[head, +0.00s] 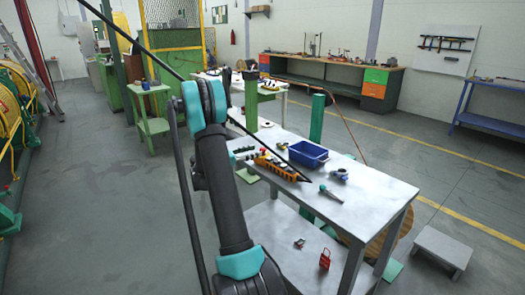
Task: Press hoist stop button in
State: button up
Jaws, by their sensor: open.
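An orange-yellow hoist pendant (277,167) with a row of dark buttons lies on the grey metal table, left of a blue bin. Which of its buttons is the stop button is too small to tell. A small red-topped item (264,151) shows at the pendant's far end; I cannot tell whether it is part of it. My arm rises from the bottom centre to a teal joint at the upper middle and passes left of the pendant. My gripper cannot be made out; the arm hides what is behind it.
The grey table (375,195) also carries the blue bin (308,154), a grey-green tool (330,194) and a blue fitting (339,174). A low grey step (441,248) stands at right.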

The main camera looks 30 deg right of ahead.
aim_at(263, 148)
jog(key=shift+s+d, duration=0.2)
jog(key=shift+d, duration=2.5)
jog(key=shift+c, duration=0.4)
grip_shut()
